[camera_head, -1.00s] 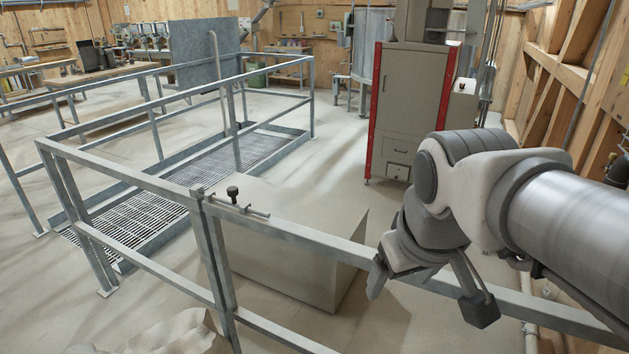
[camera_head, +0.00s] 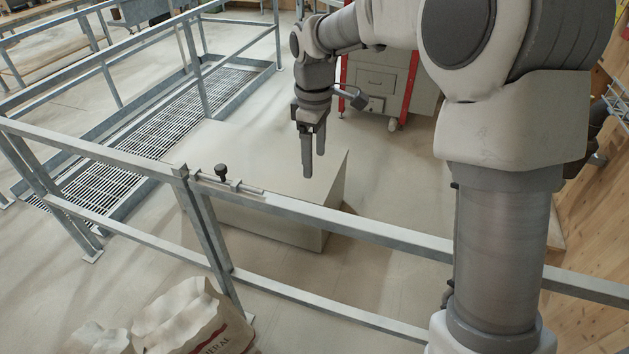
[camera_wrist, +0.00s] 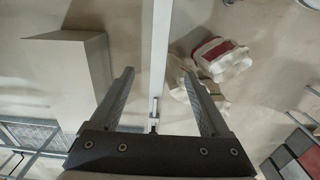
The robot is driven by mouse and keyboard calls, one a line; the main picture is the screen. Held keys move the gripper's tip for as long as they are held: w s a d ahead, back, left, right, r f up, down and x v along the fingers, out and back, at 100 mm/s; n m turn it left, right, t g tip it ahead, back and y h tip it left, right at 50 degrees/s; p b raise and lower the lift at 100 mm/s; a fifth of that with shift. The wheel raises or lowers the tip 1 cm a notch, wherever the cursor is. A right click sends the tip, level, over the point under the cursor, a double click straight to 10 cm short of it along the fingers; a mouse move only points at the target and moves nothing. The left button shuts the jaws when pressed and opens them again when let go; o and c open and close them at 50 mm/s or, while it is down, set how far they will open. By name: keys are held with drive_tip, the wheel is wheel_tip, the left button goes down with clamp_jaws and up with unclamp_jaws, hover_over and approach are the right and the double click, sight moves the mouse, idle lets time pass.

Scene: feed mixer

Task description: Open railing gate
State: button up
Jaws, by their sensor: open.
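The grey metal railing gate (camera_head: 345,226) runs from paired posts in the middle of the head view toward the lower right. A sliding bolt (camera_head: 245,187) with a black knob (camera_head: 221,170) lies on its top rail beside these posts, where the rails meet with no visible gap. My gripper (camera_head: 314,172) is open and empty, fingers down, above and right of the bolt in the head view. In the wrist view the rail (camera_wrist: 160,40) runs between the spread fingers of my gripper (camera_wrist: 158,72), and the bolt (camera_wrist: 154,116) shows near the gripper's base. The fingers appear apart from the rail.
A large beige box (camera_head: 285,215) stands behind the gate. Paper sacks (camera_head: 190,322) lie on the floor in front of the railing. A metal grating (camera_head: 125,140) lies inside the railing at left. A grey and red cabinet (camera_head: 390,85) stands behind my arm.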

sight(314, 210)
wheel_tip(314, 210, down, 18)
drive_tip(key=shift+w+r+p, duration=0.1)
drive_tip(key=shift+r+p, duration=0.1)
drive_tip(key=shift+p, duration=0.45)
clamp_jaws()
idle(1.3)
